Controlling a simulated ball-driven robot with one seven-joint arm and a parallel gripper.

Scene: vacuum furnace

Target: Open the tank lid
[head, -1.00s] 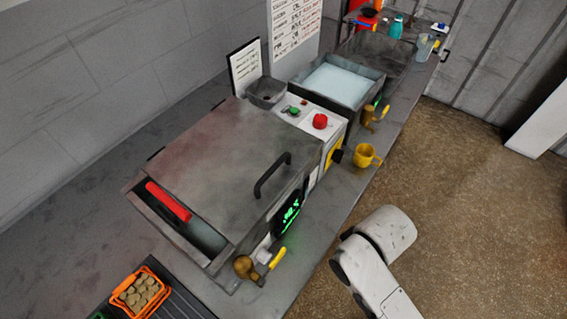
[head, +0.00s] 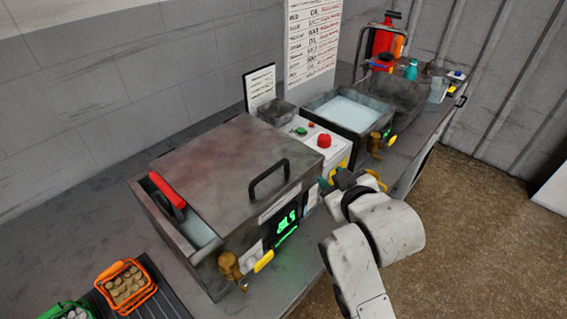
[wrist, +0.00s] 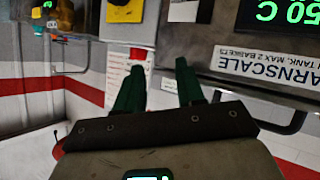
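The tank lid (head: 228,160) is a flat grey metal sheet lying over most of the near tank (head: 180,238). Its black bar handle (head: 269,180) stands near its right front edge. At the left the tank is uncovered and pale liquid shows. My gripper (head: 332,183) is in front of the tank's right end, to the right of the handle and apart from it. In the wrist view its two green fingers (wrist: 159,68) are spread with nothing between them. The tank's green display shows there at the upper right (wrist: 285,12), above a white label (wrist: 262,58).
A red-handled item (head: 166,190) rests at the tank's open left end. A brass tap with a yellow lever (head: 263,261) juts from the front. Right of the lid are a control box with a red button (head: 324,140) and a second tank (head: 350,112). An orange basket (head: 126,285) stands front left.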

